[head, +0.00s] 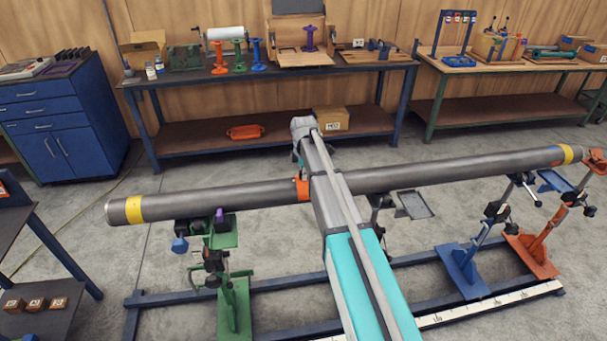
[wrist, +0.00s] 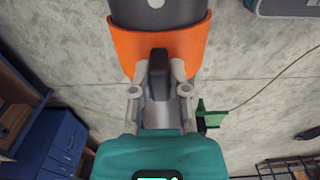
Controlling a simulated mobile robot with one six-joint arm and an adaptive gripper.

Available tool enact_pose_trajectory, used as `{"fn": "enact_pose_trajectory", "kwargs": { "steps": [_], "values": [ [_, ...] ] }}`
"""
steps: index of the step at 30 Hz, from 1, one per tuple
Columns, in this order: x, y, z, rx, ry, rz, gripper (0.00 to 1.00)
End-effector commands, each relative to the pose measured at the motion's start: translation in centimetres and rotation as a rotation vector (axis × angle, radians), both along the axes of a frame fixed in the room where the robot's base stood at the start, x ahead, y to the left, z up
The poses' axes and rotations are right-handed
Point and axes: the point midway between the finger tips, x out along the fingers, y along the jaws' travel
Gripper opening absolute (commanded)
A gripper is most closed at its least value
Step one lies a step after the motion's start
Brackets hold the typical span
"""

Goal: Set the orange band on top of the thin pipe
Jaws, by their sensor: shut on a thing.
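The orange band (wrist: 128,48) is a curved piece against the dark grey pipe (wrist: 160,12) in the wrist view. In the head view the band (head: 303,189) shows as a small orange patch at the middle of the long grey pipe (head: 245,195), just left of my arm. My gripper (wrist: 160,88) is shut on the band, with a dark block between its fingers. The band seems to touch the pipe, but I cannot tell whether it rests there. My arm hides part of the pipe and band.
A yellow ring (head: 134,209) marks the pipe's left end. A green stand (head: 233,290), a blue stand (head: 463,268) and an orange stand (head: 533,255) stand below the pipe. Benches line the back wall, with a blue cabinet (head: 60,130) at left.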

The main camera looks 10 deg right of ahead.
Motion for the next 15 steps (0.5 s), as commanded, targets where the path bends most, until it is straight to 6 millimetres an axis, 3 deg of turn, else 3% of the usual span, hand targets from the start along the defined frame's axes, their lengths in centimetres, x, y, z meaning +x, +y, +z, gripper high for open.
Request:
{"fn": "enact_pose_trajectory", "kwargs": {
  "steps": [1,2,8,15],
  "values": [
    [0.00,0.01,0.00,0.000,0.000,0.000,0.00],
    [0.00,0.01,0.00,0.000,0.000,0.000,0.24],
    [0.00,0.14,0.00,0.000,0.000,0.001,0.61],
    [0.00,0.13,0.00,0.000,0.000,0.001,0.62]
  ]
}}
